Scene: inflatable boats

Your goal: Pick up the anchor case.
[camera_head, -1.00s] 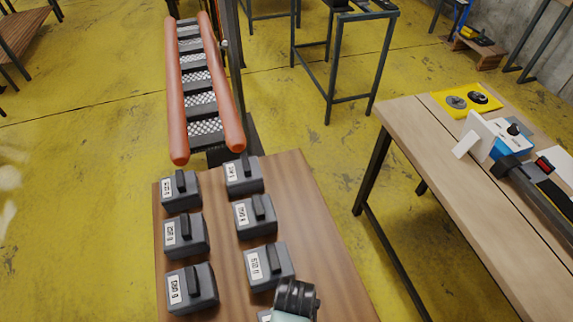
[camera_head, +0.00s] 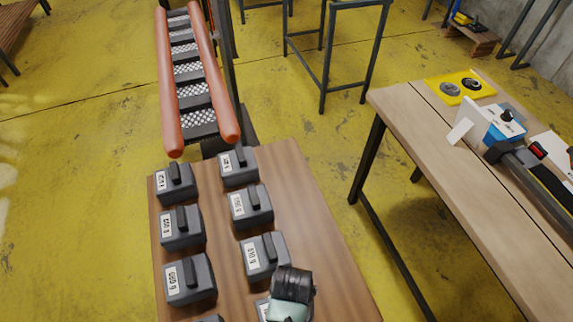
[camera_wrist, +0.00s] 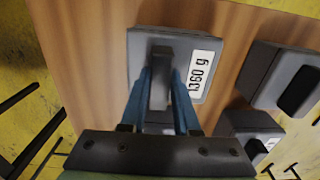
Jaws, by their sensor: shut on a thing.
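Several dark grey cases with top handles and white weight labels stand in two columns on a wooden table. In the wrist view, my gripper (camera_wrist: 161,80) has its blue fingers on either side of the upright handle of a grey case (camera_wrist: 136,52) and is shut on it. This case's label reads 1360 g. In the head view, my gripper (camera_head: 290,290) is over the near end of the right column and hides most of the held case (camera_head: 262,308). I cannot tell whether the case touches the table. No visible label says anchor.
The wooden table (camera_head: 312,225) is bare to the right of the cases. Neighbouring cases stand close, one (camera_head: 264,255) just beyond and one (camera_head: 190,279) to the left. An orange-railed conveyor (camera_head: 193,85) stands behind. A workbench (camera_head: 440,150) with devices is at the right.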

